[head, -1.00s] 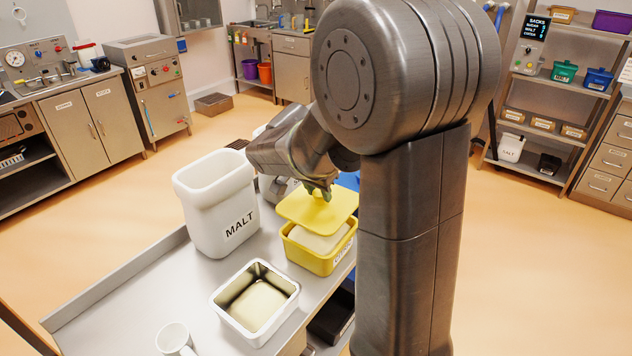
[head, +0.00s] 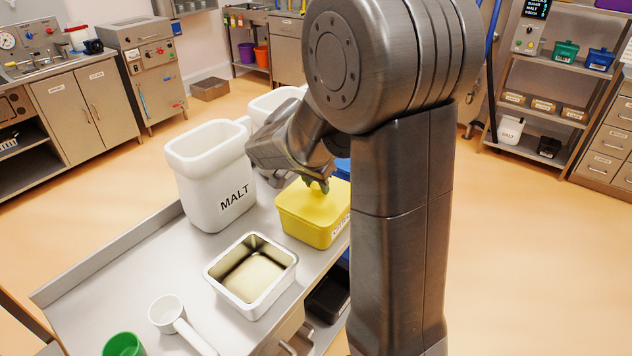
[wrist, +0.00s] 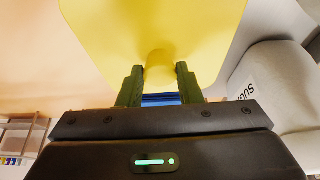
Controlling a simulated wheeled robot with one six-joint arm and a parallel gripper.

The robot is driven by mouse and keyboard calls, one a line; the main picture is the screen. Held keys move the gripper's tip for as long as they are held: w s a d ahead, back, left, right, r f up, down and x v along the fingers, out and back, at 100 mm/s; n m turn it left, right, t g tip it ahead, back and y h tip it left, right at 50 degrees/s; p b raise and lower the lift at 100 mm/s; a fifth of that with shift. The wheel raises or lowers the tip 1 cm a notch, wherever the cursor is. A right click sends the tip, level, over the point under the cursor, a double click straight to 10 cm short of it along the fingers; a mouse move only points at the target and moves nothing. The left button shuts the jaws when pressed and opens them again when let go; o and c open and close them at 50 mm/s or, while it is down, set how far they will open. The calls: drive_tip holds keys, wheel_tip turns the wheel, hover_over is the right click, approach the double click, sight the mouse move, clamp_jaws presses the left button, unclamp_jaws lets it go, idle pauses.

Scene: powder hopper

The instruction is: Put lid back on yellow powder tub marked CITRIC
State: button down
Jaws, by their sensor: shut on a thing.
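The yellow tub (head: 308,230) stands on the steel bench, right of the white MALT bin. Its label is partly hidden by my arm and too small to read. The yellow lid (head: 312,203) lies over the tub's opening, and I see no gap or powder between them. Whether it is pressed fully down I cannot tell. My gripper (head: 317,186) is above the lid and shut on its knob. In the wrist view the two dark green fingers of my gripper (wrist: 159,85) clasp the yellow knob, with the lid (wrist: 155,25) filling the top.
The white MALT bin (head: 207,180) stands close left of the tub. A white scoop (head: 168,314) and a green cup (head: 124,345) are nearer.

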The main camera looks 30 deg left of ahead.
drive_tip(key=c, duration=0.9)
unclamp_jaws()
drive_tip(key=shift+c, duration=0.2)
drive_tip(key=v, duration=1.4)
drive_tip(key=shift+f, duration=0.15)
drive_tip(key=x, duration=1.3)
drive_tip(key=shift+w+f, duration=0.25)
drive_tip(key=shift+w, duration=0.05)
drive_tip(key=shift+r+p, duration=0.55)
drive_tip(key=shift+p, duration=0.2)
drive_tip(key=shift+r+p, duration=0.5)
drive_tip(key=shift+r, duration=0.15)
drive_tip(key=shift+s, duration=0.1)
